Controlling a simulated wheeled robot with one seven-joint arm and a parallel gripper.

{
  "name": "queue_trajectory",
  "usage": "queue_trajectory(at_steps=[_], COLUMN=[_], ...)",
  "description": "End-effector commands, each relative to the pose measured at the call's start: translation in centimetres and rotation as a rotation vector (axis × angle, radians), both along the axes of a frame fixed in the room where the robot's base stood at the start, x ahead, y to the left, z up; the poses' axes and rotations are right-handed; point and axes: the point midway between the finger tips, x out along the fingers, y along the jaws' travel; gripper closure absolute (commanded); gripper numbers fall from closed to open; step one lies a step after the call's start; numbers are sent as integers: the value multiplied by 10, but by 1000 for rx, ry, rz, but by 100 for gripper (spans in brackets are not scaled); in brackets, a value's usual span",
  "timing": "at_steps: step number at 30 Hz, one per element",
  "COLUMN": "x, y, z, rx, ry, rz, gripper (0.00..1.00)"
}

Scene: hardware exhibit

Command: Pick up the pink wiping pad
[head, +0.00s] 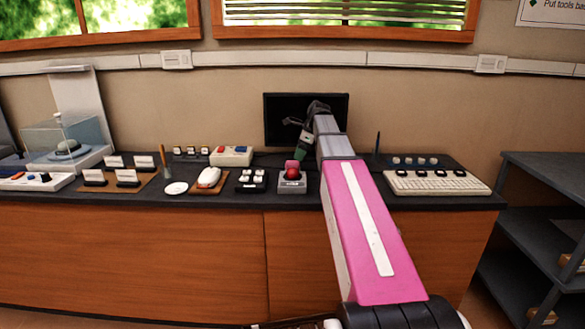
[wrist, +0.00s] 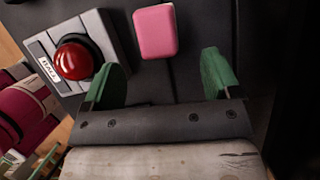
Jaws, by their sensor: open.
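The pink wiping pad (wrist: 155,31) lies flat on the dark counter in the wrist view, at the top middle. In the head view a small pink patch (head: 292,164) shows just behind the red button box. My gripper (wrist: 166,72) is open, with its two green fingers apart and nothing between them. The pad is beyond the fingertips, roughly in line with the gap between them and apart from both. In the head view my gripper (head: 303,140) hangs above the counter in front of the dark monitor.
A grey box with a red dome button (wrist: 74,58) stands left of the pad, close to the left finger. A dark monitor (head: 280,108) stands at the back.

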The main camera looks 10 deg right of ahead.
Motion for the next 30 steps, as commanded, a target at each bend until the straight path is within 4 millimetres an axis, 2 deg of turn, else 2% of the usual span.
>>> queue_trajectory(at_steps=[8, 17, 25, 30], x=[1, 5, 6, 6], y=[9, 26, 27, 27], z=[-18, -53, -56, -56], rx=[-1, -1, 0, 0], ry=[1, 1, 0, 0], rz=[1, 1, 1, 1], gripper=[17, 17, 17, 70])
